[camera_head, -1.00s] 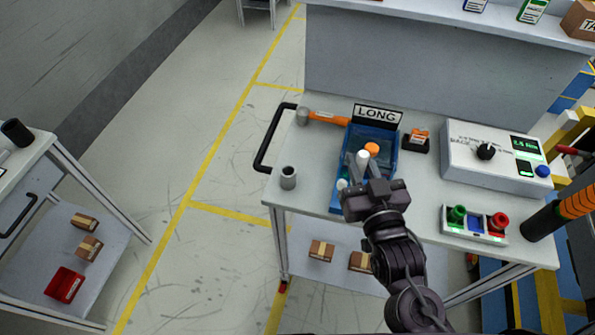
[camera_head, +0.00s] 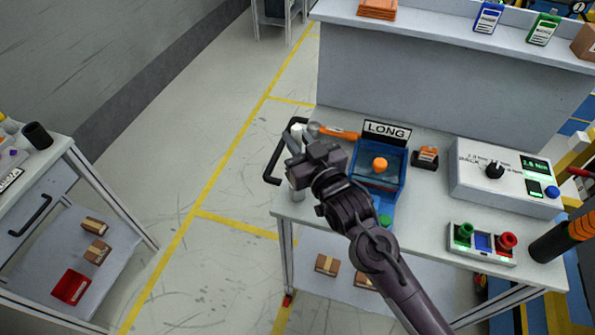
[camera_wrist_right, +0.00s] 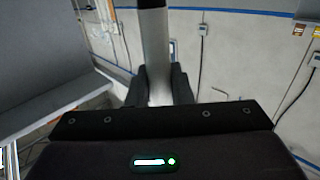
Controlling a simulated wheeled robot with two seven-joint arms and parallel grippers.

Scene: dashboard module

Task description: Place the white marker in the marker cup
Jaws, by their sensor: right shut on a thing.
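My right gripper (camera_head: 295,146) is shut on the white marker (camera_head: 296,130), whose white end shows above the fingers in the head view. In the right wrist view the marker (camera_wrist_right: 155,50) stands between the two dark fingers as a pale shaft with a dark upper end. My left gripper is not in view.
A blue bin (camera_head: 400,190) with a LONG sign (camera_head: 387,131) holds an orange-topped and a green-topped item. A hammer (camera_head: 335,132) lies behind the gripper. A black handle (camera_head: 270,165) edges the table's left side. A control box (camera_head: 475,185) stands at right.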

